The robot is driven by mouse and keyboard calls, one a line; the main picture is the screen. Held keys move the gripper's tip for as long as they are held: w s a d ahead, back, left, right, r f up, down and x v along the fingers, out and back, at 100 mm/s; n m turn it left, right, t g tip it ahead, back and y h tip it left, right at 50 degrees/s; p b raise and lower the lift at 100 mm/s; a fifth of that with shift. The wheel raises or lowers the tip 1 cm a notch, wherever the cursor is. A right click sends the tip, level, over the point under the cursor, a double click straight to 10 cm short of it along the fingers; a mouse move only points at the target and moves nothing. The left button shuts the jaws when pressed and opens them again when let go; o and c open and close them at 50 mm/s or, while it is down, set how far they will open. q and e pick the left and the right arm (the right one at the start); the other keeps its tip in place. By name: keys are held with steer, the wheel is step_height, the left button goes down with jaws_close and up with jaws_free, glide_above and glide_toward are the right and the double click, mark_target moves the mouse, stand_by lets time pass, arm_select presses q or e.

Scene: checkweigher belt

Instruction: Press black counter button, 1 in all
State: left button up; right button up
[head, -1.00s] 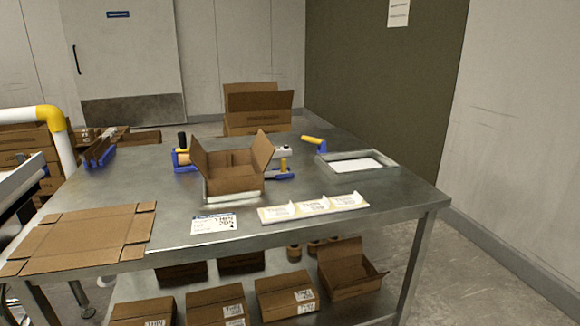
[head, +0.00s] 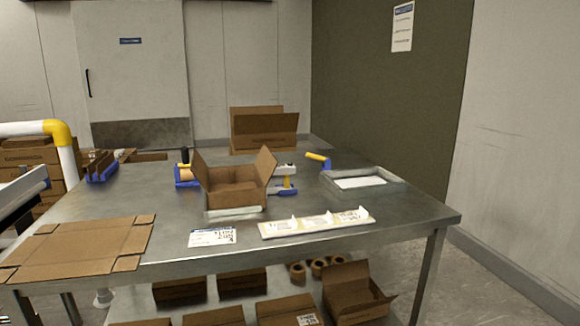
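I cannot make out a black counter button in the head view. A steel packing table (head: 390,215) fills the middle. An open cardboard box (head: 235,193) stands on it, with tape dispensers behind it: one blue and yellow (head: 184,176), one blue and white (head: 284,183). A small yellow and blue tool (head: 319,160) lies farther back. Neither of my grippers is in view.
A flat carton (head: 80,247) lies at the table's left front, beside a printed sheet (head: 212,237) and a label strip (head: 312,224). A grey tray (head: 362,181) sits at right. A yellow-and-white rail (head: 60,135) stands at left. Floor (head: 480,285) is clear at right.

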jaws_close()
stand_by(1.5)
